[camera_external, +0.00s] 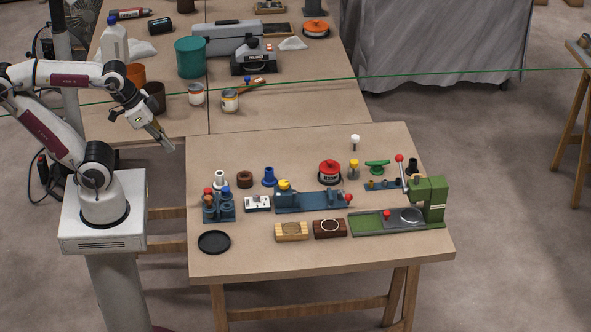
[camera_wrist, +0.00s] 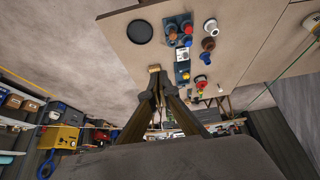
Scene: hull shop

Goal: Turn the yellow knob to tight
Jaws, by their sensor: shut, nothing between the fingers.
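A yellow knob (camera_external: 284,185) sits on the left end of a blue bench fixture (camera_external: 315,202), which has a red ball at its right end. A second yellow-topped piece (camera_external: 354,163) stands further back, right of a red round can. Markings for tight are too small to read. My gripper (camera_external: 165,143) is shut and empty, held in the air left of the table, well apart from the fixture.
Near the table's left side are a black round dish (camera_external: 214,242) and a blue rack (camera_external: 219,207) with several coloured-topped pieces. A green press (camera_external: 430,198) with a raised red-ball lever stands at right. Two small blocks lie in front of the fixture. The front strip is clear.

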